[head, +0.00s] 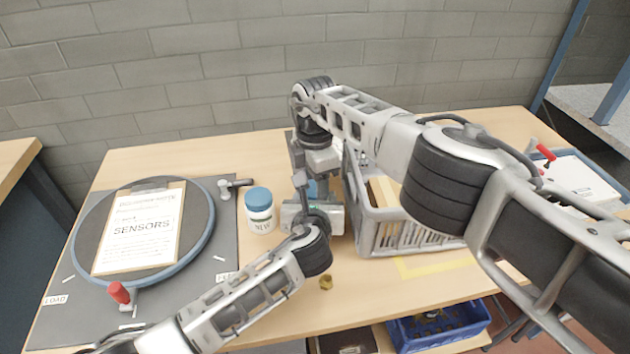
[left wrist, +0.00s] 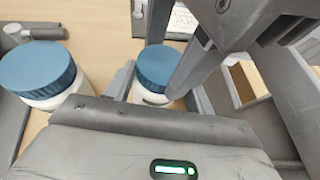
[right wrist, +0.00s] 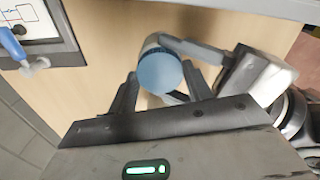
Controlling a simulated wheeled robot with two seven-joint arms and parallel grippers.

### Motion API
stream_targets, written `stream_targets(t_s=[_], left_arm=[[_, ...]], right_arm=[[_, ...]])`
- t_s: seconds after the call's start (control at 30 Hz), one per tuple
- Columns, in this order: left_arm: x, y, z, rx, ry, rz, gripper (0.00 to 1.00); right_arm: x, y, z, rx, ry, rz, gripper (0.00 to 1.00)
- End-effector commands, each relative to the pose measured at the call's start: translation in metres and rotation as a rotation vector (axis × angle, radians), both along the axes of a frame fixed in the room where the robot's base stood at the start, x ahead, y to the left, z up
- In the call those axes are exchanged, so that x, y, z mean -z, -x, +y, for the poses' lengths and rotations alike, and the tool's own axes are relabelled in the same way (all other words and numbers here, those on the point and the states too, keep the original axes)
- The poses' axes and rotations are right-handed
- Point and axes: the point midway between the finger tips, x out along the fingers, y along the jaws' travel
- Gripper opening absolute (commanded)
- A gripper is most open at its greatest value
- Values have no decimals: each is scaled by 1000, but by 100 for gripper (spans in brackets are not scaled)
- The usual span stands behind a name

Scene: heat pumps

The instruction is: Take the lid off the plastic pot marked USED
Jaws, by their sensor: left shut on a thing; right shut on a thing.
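A white pot with a blue lid stands between my grippers; the lid shows in the head view (head: 313,188), the left wrist view (left wrist: 158,66) and the right wrist view (right wrist: 160,72). Its marking is hidden. My left gripper (head: 312,200) is low at the pot, its fingers shut on the pot's body. My right gripper (head: 304,178) comes down from above, its fingers shut at the lid. The lid looks seated on the pot; any gap is hidden. A second blue-lidded pot (head: 259,210), marked NEW, stands just left, and also shows in the left wrist view (left wrist: 42,72).
A grey crate (head: 400,238) stands close on the right. On the left are a round blue-rimmed plate (head: 205,240) with a SENSORS clipboard (head: 140,228) and a red-handled clamp (head: 119,293). A small brass part (head: 326,282) lies near the front edge.

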Motion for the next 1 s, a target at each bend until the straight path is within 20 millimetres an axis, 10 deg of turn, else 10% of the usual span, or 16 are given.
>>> stream_targets(t_s=[0.17,0.2,0.27,1.0], left_arm=[[1,0,1,-1,0,2,0],[1,0,1,-1,0,2,0],[1,0,1,-1,0,2,0],[1,0,1,-1,-2,2,0]], right_arm=[[0,0,-1,3,1,-2,22],[0,-1,-1,3,1,-2,58],[0,-1,-1,4,1,-2,72],[-47,0,0,26,1,0,68]])
